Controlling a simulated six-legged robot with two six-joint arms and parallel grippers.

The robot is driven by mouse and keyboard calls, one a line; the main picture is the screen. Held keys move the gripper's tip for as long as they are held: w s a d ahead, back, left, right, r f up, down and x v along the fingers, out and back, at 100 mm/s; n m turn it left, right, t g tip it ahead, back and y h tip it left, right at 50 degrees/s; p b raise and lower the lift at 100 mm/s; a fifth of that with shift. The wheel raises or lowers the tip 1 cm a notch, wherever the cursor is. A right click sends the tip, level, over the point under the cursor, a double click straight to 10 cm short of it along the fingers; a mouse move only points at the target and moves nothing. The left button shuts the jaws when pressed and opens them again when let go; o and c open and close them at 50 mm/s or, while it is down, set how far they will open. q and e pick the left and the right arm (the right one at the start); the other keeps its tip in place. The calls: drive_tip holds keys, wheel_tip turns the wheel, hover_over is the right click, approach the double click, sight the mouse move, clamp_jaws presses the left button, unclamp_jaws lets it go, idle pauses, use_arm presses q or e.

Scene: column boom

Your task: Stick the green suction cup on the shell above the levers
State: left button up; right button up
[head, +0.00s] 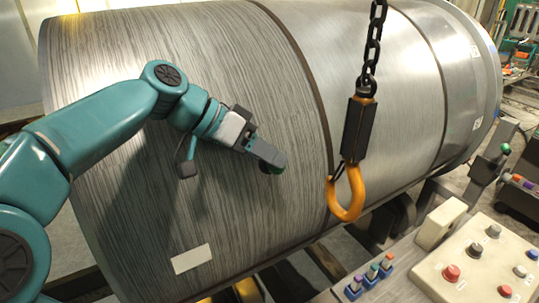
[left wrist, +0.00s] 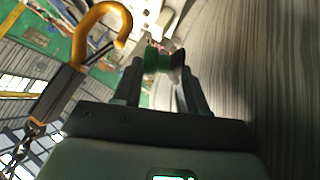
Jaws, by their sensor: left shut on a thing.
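My left gripper (head: 268,156) is shut on the green suction cup (head: 273,168), which shows as a small dark green patch at the fingertips. In the left wrist view the cup (left wrist: 158,61) sits between the two fingertips (left wrist: 160,72). The shell (head: 230,80) is a large grey streaked cylinder behind the gripper. It also fills the right of the left wrist view (left wrist: 275,70). I cannot tell whether the cup touches it. Several small levers (head: 371,273) with purple, green and orange tops stand in blue bases at the bottom, below and right of the gripper. My right gripper is not in view.
An orange hook (head: 347,205) hangs on a chain (head: 373,45) right of the gripper, in front of the shell. A control panel (head: 470,270) with several knobs stands at bottom right. A white label (head: 192,258) is low on the shell.

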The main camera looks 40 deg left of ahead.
use_arm(q)
drive_tip(key=shift+w+a+f, duration=0.2)
drive_tip(key=shift+a+f, duration=0.25)
drive_tip(key=shift+a, duration=0.1)
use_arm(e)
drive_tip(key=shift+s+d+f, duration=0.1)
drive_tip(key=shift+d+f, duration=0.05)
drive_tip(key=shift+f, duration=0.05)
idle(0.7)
use_arm(q)
drive_tip(key=o, duration=1.1)
drive_tip(key=v, duration=0.3)
drive_tip(key=b+v, duration=0.1)
drive_tip(key=v, duration=0.1)
drive_tip(key=shift+w+a+r, duration=0.2)
drive_tip(key=shift+r, duration=0.35)
drive_tip(key=v, duration=0.4)
drive_tip(key=s+v, duration=0.1)
drive_tip(key=v, duration=0.4)
drive_tip(key=shift+d+f+p, duration=0.1)
drive_tip(key=shift+f+p, duration=0.05)
drive_tip(key=shift+p, duration=0.2)
drive_tip(key=shift+s+r, duration=0.6)
drive_tip(key=shift+r, duration=0.15)
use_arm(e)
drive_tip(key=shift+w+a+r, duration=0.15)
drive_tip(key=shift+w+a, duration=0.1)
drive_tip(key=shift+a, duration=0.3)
